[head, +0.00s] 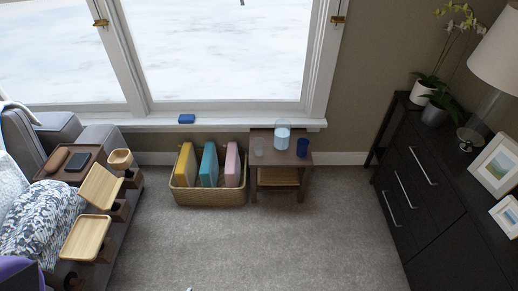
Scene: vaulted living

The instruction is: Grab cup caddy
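A small light-wood cup-shaped holder (120,158) sits at the far end of the sofa's arm side, on the left. It looks most like the cup caddy, though I cannot tell for sure. Nearer me, along the same side, are a tilted light-wood tray (99,186) and a second wooden tray (85,238), each on a dark support. Neither of my grippers can be made out in the head view.
A grey sofa (55,130) with patterned cushions fills the left. A basket (210,196) of coloured files and a small side table (264,142) stand below the window. A dark dresser (425,195) stands right. The middle carpet (260,245) is clear.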

